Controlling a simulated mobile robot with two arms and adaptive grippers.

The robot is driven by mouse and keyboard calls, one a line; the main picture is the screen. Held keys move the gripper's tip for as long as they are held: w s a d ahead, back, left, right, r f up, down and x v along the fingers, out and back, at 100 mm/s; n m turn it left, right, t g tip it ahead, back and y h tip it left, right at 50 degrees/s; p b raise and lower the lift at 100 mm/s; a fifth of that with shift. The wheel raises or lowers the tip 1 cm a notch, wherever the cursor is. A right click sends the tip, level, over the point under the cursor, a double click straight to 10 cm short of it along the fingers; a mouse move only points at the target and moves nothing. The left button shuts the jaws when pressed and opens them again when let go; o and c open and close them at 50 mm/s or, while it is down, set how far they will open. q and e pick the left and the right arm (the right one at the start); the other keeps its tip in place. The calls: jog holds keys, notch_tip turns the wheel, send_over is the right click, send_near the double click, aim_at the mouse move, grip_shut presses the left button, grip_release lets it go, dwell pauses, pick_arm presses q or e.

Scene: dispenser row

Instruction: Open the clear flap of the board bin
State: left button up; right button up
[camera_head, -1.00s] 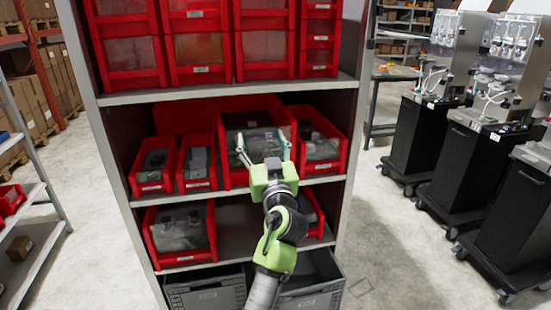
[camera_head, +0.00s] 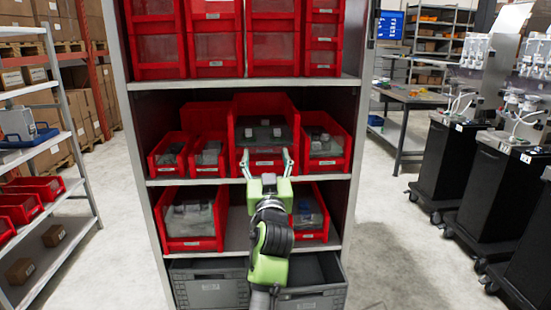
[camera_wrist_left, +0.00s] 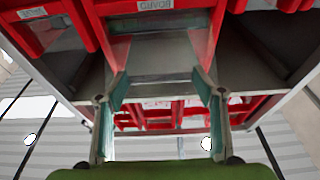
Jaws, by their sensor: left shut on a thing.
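The board bin (camera_head: 265,168) is a large red bin on the middle shelf, with its label on the front. The label also shows upside down at the top of the left wrist view (camera_wrist_left: 155,5). Its clear flap (camera_head: 264,133) looks like a dull, see-through pane over grey contents; its exact angle is hard to tell. My left gripper (camera_head: 265,158) is at the lower front of the bin, one finger on each side of the label. My right gripper is out of view.
Smaller red bins (camera_head: 323,143) stand close on both sides. Red bins with clear fronts (camera_head: 215,50) fill the shelf above. More red bins (camera_head: 190,243) and grey crates (camera_head: 208,290) are below. Black carts (camera_head: 490,180) stand right; the floor between is free.

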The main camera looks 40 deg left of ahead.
pick_arm(q)
jog(key=shift+f, duration=1)
jog(key=o, duration=1.6)
jog(key=r, duration=1)
jog(key=shift+w+a, duration=0.15)
jog(key=shift+w, duration=0.05)
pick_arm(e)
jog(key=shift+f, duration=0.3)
